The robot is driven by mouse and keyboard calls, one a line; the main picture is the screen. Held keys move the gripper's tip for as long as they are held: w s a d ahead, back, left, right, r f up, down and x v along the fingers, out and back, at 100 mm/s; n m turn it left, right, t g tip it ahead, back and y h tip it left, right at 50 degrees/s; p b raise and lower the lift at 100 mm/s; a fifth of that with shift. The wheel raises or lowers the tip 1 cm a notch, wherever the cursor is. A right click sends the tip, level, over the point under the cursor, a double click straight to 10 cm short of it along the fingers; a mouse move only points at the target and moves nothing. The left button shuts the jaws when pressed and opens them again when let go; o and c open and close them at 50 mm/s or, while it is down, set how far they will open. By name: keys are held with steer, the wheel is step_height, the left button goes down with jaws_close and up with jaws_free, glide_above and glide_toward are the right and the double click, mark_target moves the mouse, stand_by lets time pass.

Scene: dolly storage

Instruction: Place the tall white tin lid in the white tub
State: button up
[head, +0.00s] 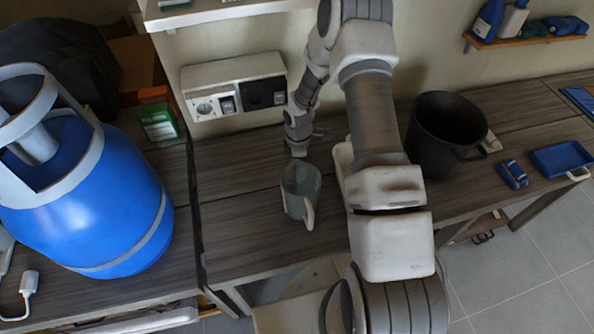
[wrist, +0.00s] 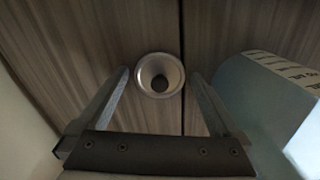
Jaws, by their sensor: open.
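A round, pale, funnel-like piece (wrist: 160,61), which looks like the tall white tin lid, stands on the dark wooden bench in the wrist view. Its wide rim faces up, with a dark hole in the middle. My gripper (wrist: 160,72) is open, with one finger on each side of it; I see no contact. In the head view my gripper is at the back of the bench, and the lid cannot be made out there. A white edge (head: 343,170), possibly the white tub, shows beside my arm, which hides the rest.
A grey-green mug (head: 301,192) stands in front of my gripper. A pale blue-grey curved thing (wrist: 262,105) with printed text is close to the right finger. Wall sockets (head: 235,88), a black pot (head: 444,132) and a blue gas bottle (head: 90,200) are around.

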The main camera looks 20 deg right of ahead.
steer(key=shift+c, duration=0.2)
steer(key=c, duration=1.2)
steer(key=shift+r, duration=0.15)
